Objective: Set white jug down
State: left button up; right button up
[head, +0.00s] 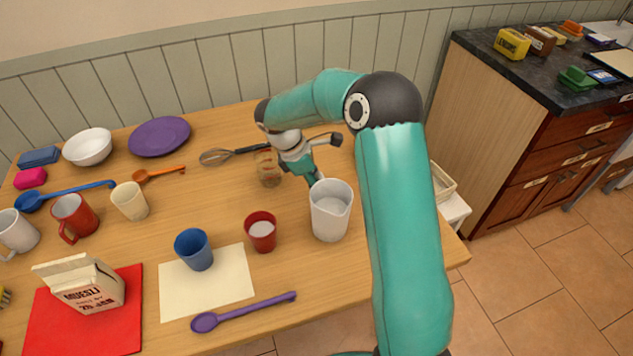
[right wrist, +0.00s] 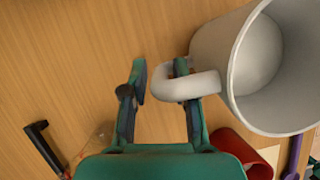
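The white jug (head: 330,212) stands upright near the front right edge of the table (head: 290,300), and its base seems to rest on the wood. It also shows in the right wrist view (right wrist: 240,60), with its handle toward my right gripper (right wrist: 163,85). The fingers are apart, one on each side of the handle's outer bar, and a thin gap shows beside the left finger. The handle hides part of the right finger. In the head view my right gripper (head: 317,179) is just behind the jug. My left gripper is not in view.
A red cup (head: 261,232) with white contents stands left of the jug. A glass (head: 268,168) and a whisk (head: 230,154) lie behind. A blue cup (head: 194,250) stands on a cream mat (head: 215,290), with a purple spoon (head: 245,312) in front.

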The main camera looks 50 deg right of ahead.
jog(key=shift+o, duration=0.3)
jog(key=shift+w+a+r, duration=0.1)
jog(key=shift+w+r, duration=0.1)
jog(key=shift+r, duration=0.4)
jog(key=v, duration=1.1)
jog(key=shift+p, duration=0.3)
jog(key=shift+s, duration=0.1)
